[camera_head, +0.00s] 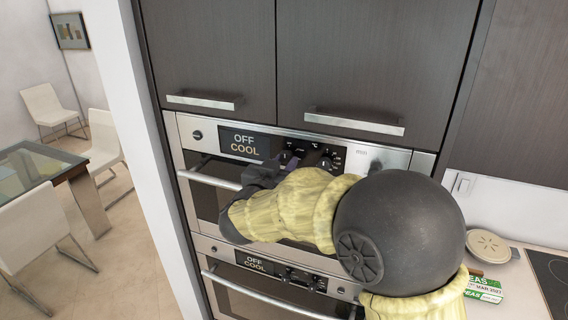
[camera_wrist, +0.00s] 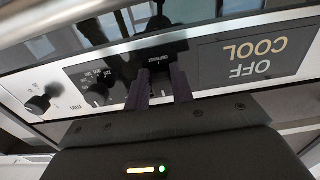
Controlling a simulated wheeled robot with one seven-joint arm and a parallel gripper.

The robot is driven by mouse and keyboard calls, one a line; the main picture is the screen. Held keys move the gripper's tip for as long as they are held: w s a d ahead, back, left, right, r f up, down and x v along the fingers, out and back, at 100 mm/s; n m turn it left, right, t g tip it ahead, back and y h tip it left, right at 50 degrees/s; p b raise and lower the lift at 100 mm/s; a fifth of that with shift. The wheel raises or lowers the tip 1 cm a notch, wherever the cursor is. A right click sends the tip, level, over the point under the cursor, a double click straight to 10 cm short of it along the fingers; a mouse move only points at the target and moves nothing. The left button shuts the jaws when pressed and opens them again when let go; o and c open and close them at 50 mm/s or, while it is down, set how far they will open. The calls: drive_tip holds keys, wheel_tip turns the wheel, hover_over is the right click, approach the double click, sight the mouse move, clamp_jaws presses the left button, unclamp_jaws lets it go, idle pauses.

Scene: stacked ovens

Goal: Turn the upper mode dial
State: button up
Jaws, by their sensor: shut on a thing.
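The upper oven's control panel shows in the head view, with a display (camera_head: 245,143) reading "OFF COOL". The upper mode dial (camera_wrist: 159,68) is the black knob nearest the display, by a "DEFROST" label in the upside-down wrist view. My gripper (camera_wrist: 160,78) has a finger on each side of this dial and is shut on it. In the head view my gripper (camera_head: 272,166) is at the panel, partly hidden by my forearm. Another black dial (camera_wrist: 97,82) sits beside the gripped one, and it also shows in the head view (camera_head: 325,162).
A lower oven display (camera_head: 255,261) also reads "OFF COOL". The upper oven's bar handle (camera_head: 208,180) runs just below the panel. Dark cupboards with bar handles (camera_head: 353,122) are above. A further knob (camera_wrist: 42,103) is at the wrist view's left. A counter is at right.

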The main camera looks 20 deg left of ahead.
drive_tip(key=shift+f, duration=0.35)
drive_tip(key=o, duration=0.8)
drive_tip(key=shift+o, duration=0.9)
drive_tip(key=shift+r, duration=0.2)
drive_tip(key=shift+s, duration=0.1)
drive_tip(key=s+a+b, duration=0.1)
drive_tip(key=s+b, duration=0.6)
drive_tip(key=s, duration=1)
drive_tip(key=shift+s+a, duration=0.15)
